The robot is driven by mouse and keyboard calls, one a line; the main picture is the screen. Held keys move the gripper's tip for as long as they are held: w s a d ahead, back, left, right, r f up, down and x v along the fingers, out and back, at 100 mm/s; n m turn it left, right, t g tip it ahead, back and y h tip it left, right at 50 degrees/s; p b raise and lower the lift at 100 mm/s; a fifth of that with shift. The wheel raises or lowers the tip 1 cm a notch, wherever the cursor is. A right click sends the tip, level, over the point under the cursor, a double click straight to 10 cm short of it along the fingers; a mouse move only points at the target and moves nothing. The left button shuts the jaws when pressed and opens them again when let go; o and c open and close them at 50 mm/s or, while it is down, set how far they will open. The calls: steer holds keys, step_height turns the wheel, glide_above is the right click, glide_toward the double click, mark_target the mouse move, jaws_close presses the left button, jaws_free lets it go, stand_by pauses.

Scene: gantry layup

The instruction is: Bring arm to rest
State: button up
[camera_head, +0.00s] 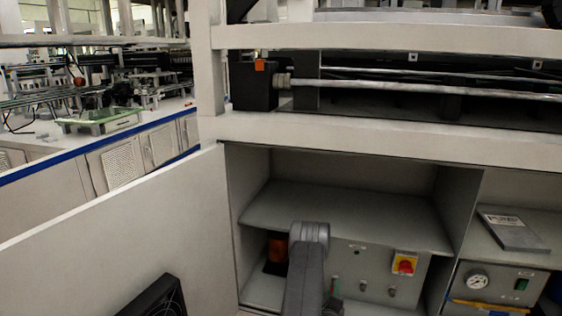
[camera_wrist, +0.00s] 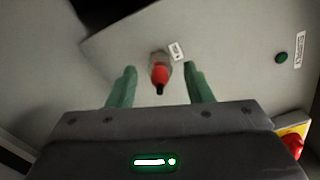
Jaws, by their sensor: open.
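My gripper (camera_wrist: 158,82) is open in the wrist view, with its two green fingers apart. Between the fingers, beyond them, a red-tipped knob or connector (camera_wrist: 159,72) shows on a grey panel (camera_wrist: 225,50). I cannot tell how far it is from the fingertips, and nothing is visibly held. In the head view my grey arm reaches into the lower compartment of the cabinet, in front of the grey control panel (camera_head: 345,262). The arm hides part of that panel, and the fingers are mostly hidden there.
The compartment has a shelf (camera_head: 340,208) above and side walls around my arm. A red and yellow switch (camera_head: 404,264) sits to the right, also in the wrist view (camera_wrist: 292,143). An open door (camera_head: 120,235) stands left. A gauge (camera_head: 477,281) and book (camera_head: 513,232) are right.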

steer(key=p+v, duration=0.4)
steer(key=v, duration=1)
steer(key=b+x, duration=0.4)
steer(key=x, duration=0.9)
steer(key=shift+w+d+f, duration=0.1)
steer(key=shift+w, duration=0.45)
steer(key=n, duration=1.5)
steer(key=shift+n, duration=0.3)
steer(key=n, duration=0.5)
steer(key=shift+r+n, duration=0.2)
steer(key=shift+n, duration=0.1)
